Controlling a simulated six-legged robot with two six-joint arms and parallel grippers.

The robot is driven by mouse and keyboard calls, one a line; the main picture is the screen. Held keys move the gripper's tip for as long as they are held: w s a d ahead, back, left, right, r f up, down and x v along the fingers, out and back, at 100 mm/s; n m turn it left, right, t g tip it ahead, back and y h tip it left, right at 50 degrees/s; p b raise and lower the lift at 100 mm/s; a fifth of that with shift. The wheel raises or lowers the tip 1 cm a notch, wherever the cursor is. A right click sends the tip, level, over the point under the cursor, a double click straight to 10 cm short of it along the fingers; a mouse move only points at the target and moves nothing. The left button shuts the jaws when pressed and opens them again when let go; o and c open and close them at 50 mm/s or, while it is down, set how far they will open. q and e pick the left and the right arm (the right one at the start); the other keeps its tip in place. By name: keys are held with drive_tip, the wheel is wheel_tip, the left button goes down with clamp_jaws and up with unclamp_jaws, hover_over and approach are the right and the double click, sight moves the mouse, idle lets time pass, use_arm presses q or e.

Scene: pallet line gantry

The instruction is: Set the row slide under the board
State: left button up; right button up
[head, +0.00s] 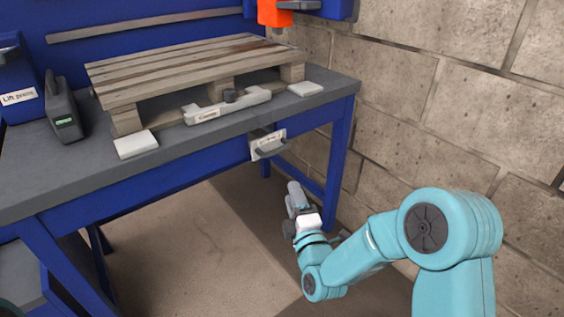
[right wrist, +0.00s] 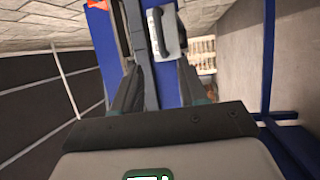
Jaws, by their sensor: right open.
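A wooden pallet (head: 190,65) lies on the grey bench, its top boards raised on blocks. A pale plate with a grey handle (head: 268,144) sits at the bench's front edge; I cannot tell for sure that this is the row slide. A pale, labelled bar with a dark knob (head: 228,106) lies along the pallet's near side. My right gripper (head: 294,195) is below and in front of the bench edge, apart from the plate. In the right wrist view its fingers (right wrist: 155,82) are spread and empty, with the white plate and dark handle (right wrist: 168,36) beyond them. My left gripper is not in view.
The bench (head: 195,140) has blue legs, and a block wall (head: 440,75) stands close on the right. Two white pads (head: 136,144) (head: 305,89) flank the pallet. A grey device (head: 63,107) stands at the left. The floor before the bench is open.

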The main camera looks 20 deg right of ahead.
drive_tip(key=w+r+b, duration=0.1)
drive_tip(key=w+r, duration=0.1)
drive_tip(key=w, duration=1.2)
drive_tip(key=shift+w+d+r+b, duration=0.25)
drive_tip(key=shift+w+d+b, duration=0.15)
drive_tip(key=shift+d, duration=0.05)
clamp_jaws()
